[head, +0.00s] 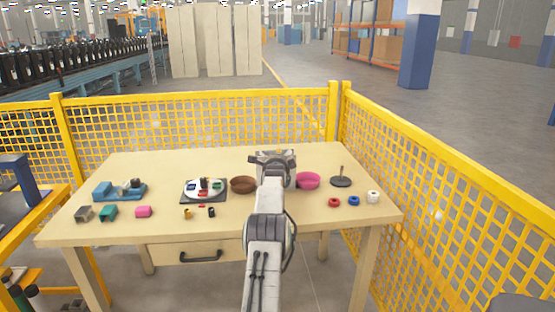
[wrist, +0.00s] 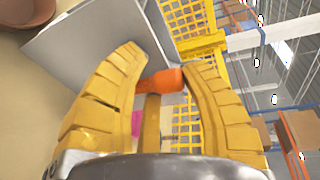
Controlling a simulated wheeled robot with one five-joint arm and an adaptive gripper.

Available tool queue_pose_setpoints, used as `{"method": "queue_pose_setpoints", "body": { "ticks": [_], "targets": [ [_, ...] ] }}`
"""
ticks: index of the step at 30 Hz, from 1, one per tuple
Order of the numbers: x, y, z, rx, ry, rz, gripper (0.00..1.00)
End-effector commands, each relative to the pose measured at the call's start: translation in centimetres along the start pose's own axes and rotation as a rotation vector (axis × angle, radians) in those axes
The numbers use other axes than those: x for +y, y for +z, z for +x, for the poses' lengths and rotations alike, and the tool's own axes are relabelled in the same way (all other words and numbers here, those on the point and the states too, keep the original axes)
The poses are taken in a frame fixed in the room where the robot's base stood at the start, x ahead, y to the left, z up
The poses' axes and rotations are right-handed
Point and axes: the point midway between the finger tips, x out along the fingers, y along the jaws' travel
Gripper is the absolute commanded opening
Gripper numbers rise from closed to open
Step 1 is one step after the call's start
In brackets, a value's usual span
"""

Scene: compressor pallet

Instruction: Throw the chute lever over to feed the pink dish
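The chute (head: 272,154) stands at the back middle of the table, largely hidden behind my arm in the head view. In the wrist view its grey panel (wrist: 75,45) fills the upper left. An orange lever handle (wrist: 163,80) lies crosswise between the yellow fingers of my gripper (wrist: 164,68). The fingers are apart; I cannot tell whether either touches the handle. The pink dish (head: 308,180) sits right of the chute, and a sliver of pink (wrist: 137,122) shows behind the left finger. The brown dish (head: 243,185) sits on the left; its edge (wrist: 27,12) shows in the wrist view.
A round dial-like tray (head: 204,190) and a blue fixture (head: 119,191) stand on the left. Small coloured blocks lie along the front left. A dark spindle stand (head: 341,181) and several rings (head: 353,200) are on the right. Yellow mesh fencing (head: 440,190) borders the table.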

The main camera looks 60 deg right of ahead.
Motion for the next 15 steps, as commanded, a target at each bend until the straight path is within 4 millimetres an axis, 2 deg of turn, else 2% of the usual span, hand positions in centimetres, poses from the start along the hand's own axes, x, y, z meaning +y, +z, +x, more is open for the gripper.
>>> {"method": "queue_pose_setpoints", "body": {
  "ticks": [1,6,15],
  "targets": [
    [0.09,-0.02,0.02,0.0,0.002,0.0,0.41],
    [-0.23,0.04,-0.03,-0.001,-0.004,0.0,0.54],
    [-0.5,0.08,-0.12,-0.001,-0.009,0.0,0.54]
  ]
}}
